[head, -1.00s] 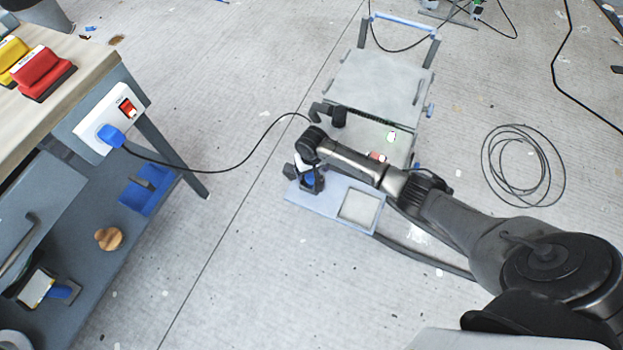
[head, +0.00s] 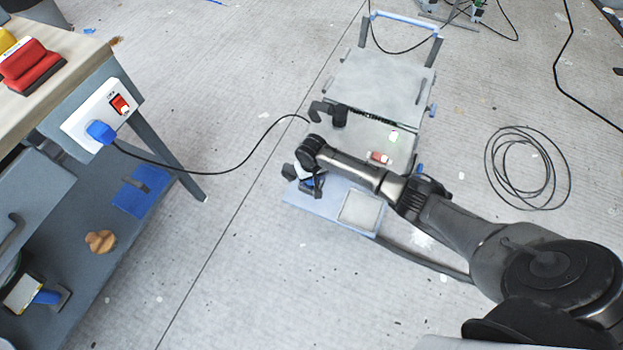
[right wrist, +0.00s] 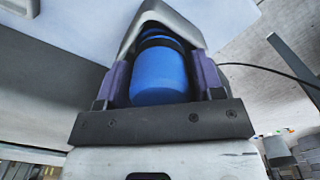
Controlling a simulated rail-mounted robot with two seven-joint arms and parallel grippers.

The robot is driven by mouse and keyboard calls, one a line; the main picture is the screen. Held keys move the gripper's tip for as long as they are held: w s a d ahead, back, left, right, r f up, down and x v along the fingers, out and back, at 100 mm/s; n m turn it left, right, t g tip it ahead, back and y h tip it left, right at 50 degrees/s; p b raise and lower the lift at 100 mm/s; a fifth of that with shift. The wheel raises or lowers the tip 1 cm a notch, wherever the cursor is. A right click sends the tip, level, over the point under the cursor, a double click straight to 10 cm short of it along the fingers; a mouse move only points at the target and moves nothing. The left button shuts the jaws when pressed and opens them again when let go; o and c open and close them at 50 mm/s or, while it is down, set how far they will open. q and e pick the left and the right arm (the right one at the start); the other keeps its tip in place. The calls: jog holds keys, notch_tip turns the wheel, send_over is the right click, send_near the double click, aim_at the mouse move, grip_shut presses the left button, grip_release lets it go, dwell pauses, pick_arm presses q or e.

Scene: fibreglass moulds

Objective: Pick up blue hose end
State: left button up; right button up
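A blue hose end (right wrist: 160,75), a rounded blue cylinder with a dark band, sits between the two purple-padded fingers of my right gripper (right wrist: 162,82) in the right wrist view. The pads stand close on both sides of it; I cannot tell whether they press on it. A grey-white arched part surrounds its far end. In the head view my right gripper (head: 310,186) is low over the pale blue panel at the near end of the cart, with a little blue showing at it. The arm partly hides this spot. My left gripper is not in view.
A grey cart (head: 375,85) stands behind the gripper. At left is a workbench with red blocks (head: 38,68) and a socket box with a blue plug (head: 101,132); its black cable runs toward the cart. A cable coil (head: 527,168) lies right. The floor between bench and cart is mostly clear.

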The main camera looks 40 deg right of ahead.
jog(key=c, duration=0.6)
jog(key=shift+r+p, duration=0.45)
jog(key=shift+r, duration=0.1)
notch_tip(320, 180, up, 4)
jog(key=p, duration=0.2)
jog(key=shift+f+p, duration=0.2)
jog(key=shift+p, duration=0.2)
jog(key=shift+s+d+r+p, duration=1.05)
jog(key=shift+s+d+p, duration=0.05)
jog(key=shift+s+d, duration=0.3)
jog(key=shift+s+d+r+p, duration=1.05)
jog(key=shift+s+d+p, duration=0.05)
jog(key=shift+s+d, duration=0.25)
jog(key=shift+s+d+r+p, duration=1.05)
jog(key=shift+s+d+p, duration=0.05)
jog(key=shift+s+d, duration=0.3)
